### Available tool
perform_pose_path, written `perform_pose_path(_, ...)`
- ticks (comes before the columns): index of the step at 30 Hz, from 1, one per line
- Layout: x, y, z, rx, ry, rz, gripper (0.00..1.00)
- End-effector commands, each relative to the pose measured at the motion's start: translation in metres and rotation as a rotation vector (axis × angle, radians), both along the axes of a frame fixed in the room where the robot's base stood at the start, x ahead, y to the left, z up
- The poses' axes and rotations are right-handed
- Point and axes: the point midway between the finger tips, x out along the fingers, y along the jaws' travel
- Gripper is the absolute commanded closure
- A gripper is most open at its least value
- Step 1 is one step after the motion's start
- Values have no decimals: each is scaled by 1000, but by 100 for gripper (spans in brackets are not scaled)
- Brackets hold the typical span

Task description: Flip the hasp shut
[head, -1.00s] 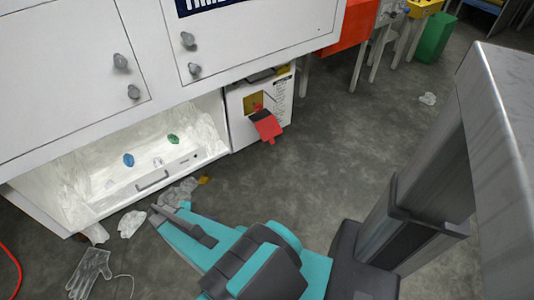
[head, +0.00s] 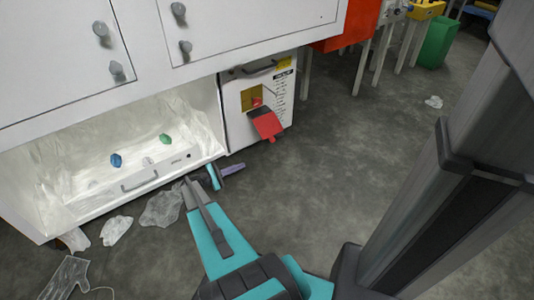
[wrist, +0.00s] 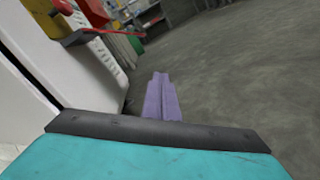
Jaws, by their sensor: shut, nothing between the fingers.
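The hasp appears to be the red flap (head: 267,126) on the front of the small white cabinet (head: 236,126). It tilts outward and down below a yellowish square plate (head: 246,98), with a small red piece (head: 257,102) on the plate. In the wrist view, a red and dark flap (wrist: 80,36) sticks out from the white front at upper left. My gripper (head: 240,166) has lavender fingers, low in front of the cabinet, below and left of the flap and apart from it. The fingers (wrist: 160,80) are together and empty in the wrist view.
A lit open compartment (head: 60,150) lined with clear film is left of the small cabinet. An orange-red box (head: 345,28) and green bin (head: 437,40) stand behind. The floor at right is mostly clear.

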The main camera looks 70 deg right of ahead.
Motion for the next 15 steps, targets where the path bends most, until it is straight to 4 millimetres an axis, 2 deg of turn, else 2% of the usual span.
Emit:
perform_pose_path(1,0,-18,-13,-25,24,-5,100)
perform_pose_path(6,-6,-58,-10,-98,101,-10,100)
perform_pose_path(10,-8,-73,-5,-130,135,-12,100)
perform_pose_path(15,-9,-78,-2,-142,148,-12,100)
